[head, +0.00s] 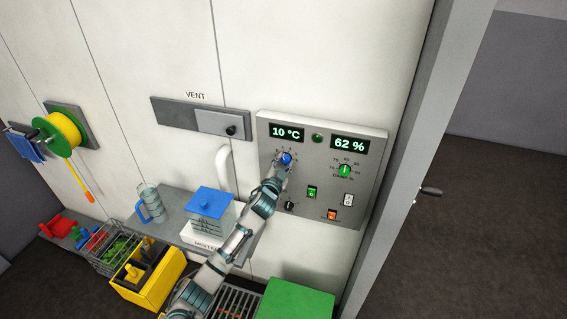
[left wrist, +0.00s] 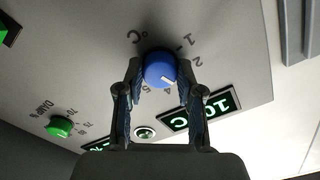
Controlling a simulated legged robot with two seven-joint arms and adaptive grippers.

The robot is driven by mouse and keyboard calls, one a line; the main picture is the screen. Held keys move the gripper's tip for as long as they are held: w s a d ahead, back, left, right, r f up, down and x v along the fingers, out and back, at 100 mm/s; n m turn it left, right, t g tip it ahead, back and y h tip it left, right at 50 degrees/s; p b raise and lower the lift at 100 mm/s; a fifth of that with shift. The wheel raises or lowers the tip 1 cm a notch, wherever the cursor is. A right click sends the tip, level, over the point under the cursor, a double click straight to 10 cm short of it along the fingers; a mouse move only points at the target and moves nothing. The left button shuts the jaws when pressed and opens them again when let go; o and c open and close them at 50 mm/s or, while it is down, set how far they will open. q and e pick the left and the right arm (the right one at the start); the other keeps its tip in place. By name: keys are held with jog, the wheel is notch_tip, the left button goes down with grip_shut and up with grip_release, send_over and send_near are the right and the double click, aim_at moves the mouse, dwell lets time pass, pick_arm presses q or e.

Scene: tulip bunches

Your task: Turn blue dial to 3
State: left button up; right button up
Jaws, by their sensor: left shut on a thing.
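The blue dial (head: 286,158) is on the grey control panel (head: 268,170), below the display (head: 286,132) reading 10 °C. My left gripper (head: 281,166) reaches it from below. In the left wrist view the fingers of my left gripper (left wrist: 160,74) are shut on the sides of the blue dial (left wrist: 158,66). The dial's white mark points down and right in that view, between the printed 2 and 4. The 3 is hidden, seemingly behind a finger. My right gripper is not in view.
The panel also has a green dial (head: 345,170), a black knob (head: 289,205), a green switch (head: 311,192) and an orange switch (head: 332,215). A vent slider (head: 220,124) is up left. A shelf below holds a blue-lidded container (head: 210,203). A door frame stands right.

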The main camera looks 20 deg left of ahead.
pick_arm(q)
jog(key=o, duration=1.2)
jog(key=shift+f, duration=0.1)
jog(key=shift+c, duration=0.2)
jog(key=shift+w, duration=0.15)
jog(key=shift+s, duration=0.5)
jog(key=s, duration=1.1)
jog(key=shift+a, duration=0.25)
jog(key=shift+w+f, duration=0.1)
jog(key=shift+f, duration=0.05)
